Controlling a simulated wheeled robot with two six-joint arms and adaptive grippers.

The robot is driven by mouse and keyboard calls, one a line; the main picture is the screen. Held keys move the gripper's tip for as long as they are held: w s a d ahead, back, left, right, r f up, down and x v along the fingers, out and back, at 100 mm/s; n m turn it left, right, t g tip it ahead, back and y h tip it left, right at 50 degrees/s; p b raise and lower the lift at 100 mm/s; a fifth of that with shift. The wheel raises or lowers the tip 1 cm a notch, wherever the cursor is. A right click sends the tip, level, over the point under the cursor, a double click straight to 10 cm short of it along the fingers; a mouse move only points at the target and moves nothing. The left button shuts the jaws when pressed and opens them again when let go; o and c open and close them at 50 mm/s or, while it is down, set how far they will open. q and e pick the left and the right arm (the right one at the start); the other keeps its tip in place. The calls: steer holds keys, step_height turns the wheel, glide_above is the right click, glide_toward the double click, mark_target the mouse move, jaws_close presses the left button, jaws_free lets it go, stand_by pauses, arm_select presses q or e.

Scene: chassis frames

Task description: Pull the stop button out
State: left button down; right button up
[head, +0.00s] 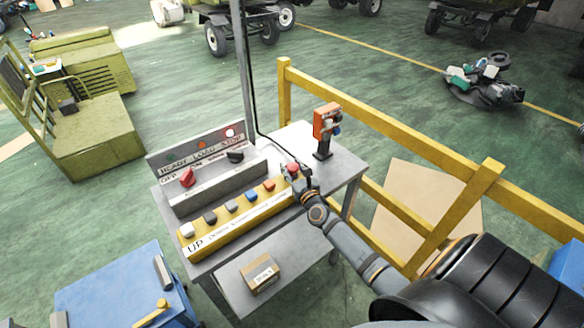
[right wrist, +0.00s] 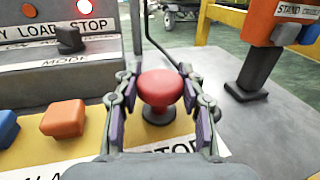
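In the head view, the red cap (head: 293,168) shows at the panel's right end. My right gripper (right wrist: 160,80) has one finger on each side of the cap. Narrow gaps seem to show between pads and cap, so it looks open around the button rather than clamped. In the head view my right gripper (head: 297,175) partly hides the button. My left gripper is out of view.
An orange handheld unit (head: 326,122) stands on a post at the table's back right. A grey switch panel (head: 205,160) and several coloured buttons are to the left. A yellow railing (head: 385,125) runs behind. A cardboard box (head: 259,274) sits on the lower shelf.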

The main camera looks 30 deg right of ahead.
jaws_close()
steer(key=shift+r+p, duration=0.8)
steer(key=shift+r, duration=0.15)
steer(key=shift+w+f, duration=0.1)
steer(key=shift+f, duration=0.05)
steer(key=shift+o, duration=2.1)
jaws_free()
steer(key=o, duration=0.4)
